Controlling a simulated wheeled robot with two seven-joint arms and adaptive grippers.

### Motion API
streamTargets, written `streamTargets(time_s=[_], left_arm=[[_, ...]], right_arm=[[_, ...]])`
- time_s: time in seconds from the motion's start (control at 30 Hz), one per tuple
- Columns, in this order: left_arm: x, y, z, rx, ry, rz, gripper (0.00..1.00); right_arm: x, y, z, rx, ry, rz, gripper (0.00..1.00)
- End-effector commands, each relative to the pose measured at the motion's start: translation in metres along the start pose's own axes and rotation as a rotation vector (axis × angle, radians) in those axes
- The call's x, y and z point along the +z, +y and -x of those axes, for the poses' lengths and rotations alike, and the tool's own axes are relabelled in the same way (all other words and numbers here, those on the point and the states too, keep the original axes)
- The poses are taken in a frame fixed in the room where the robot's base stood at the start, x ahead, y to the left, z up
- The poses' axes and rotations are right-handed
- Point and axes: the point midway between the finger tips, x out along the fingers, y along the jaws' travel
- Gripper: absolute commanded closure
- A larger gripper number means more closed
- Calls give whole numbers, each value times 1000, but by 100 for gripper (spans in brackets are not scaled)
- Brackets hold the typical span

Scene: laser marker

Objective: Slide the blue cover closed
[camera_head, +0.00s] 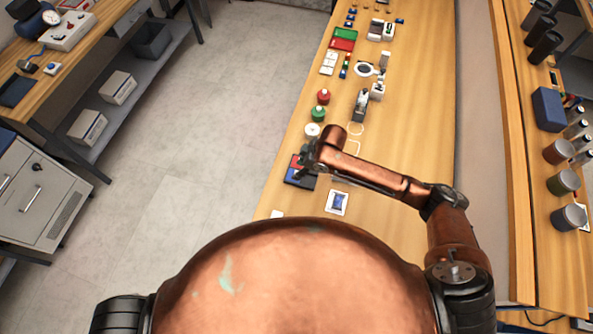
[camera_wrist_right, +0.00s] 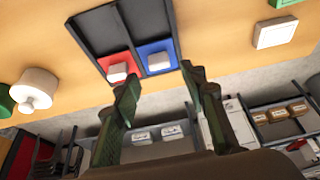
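The blue cover (camera_wrist_right: 146,51) is a flat slider with a white knob (camera_wrist_right: 159,63), set at the near end of its lane in a black two-lane tray (camera_wrist_right: 124,18) in the right wrist view. The lane beyond it is bare and dark. The tray also shows in the head view (camera_head: 290,183), partly hidden by my right arm. My right gripper (camera_wrist_right: 159,78) is open and empty, its fingers apart on either side of the view, near the cover's end of the tray. In the head view my right gripper (camera_head: 308,160) is over the tray. My left gripper is not in view.
A red cover (camera_wrist_right: 106,64) with a white knob sits beside the blue one. A white round knob (camera_wrist_right: 36,90) stands to the left, a white switch (camera_wrist_right: 275,32) to the right. Red (camera_head: 323,96) and green (camera_head: 318,113) buttons stand farther along the bench. A blue-screened card (camera_head: 338,201) lies nearby.

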Motion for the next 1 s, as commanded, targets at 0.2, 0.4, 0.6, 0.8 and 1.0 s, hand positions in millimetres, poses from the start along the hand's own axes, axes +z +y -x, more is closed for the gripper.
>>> streamTargets(time_s=[0.2, 0.4, 0.6, 0.8, 1.0], left_arm=[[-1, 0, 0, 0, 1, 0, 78], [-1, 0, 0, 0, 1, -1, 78], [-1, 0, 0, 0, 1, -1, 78], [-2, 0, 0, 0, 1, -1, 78], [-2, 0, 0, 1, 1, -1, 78]], right_arm=[[0, 1, 48, 3, 1, 2, 61], [0, 0, 76, 1, 1, 2, 61], [0, 0, 86, 0, 0, 1, 61], [0, 0, 86, 0, 0, 1, 61], [0, 0, 85, 0, 0, 1, 61]])
